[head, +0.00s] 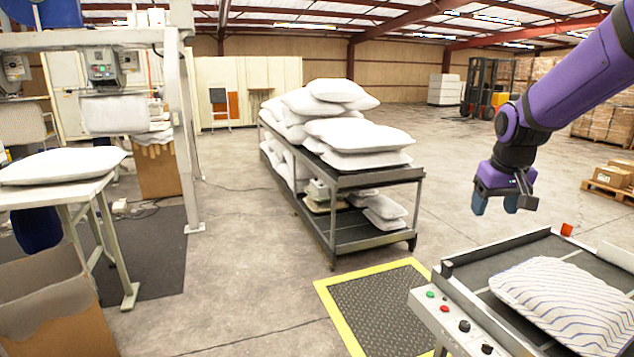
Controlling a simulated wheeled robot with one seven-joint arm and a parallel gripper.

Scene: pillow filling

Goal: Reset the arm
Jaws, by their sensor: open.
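My purple arm comes in from the upper right of the head view. My gripper (495,203) points down with its blue fingertips apart and nothing between them. It hangs in the air above the far left part of the conveyor table (467,268). A white pillow with thin blue stripes (567,303) lies on the dark surface of that table, below and to the right of the gripper. The pillow's right end is cut off by the picture edge.
A cart (345,181) with stacked white pillows stands left of my gripper. A yellow-edged mat (385,305) lies before it. A side table (62,200) bears a white pillow (62,165); a cardboard box (45,305) is below. A button panel (455,322) edges the conveyor. Open floor lies behind.

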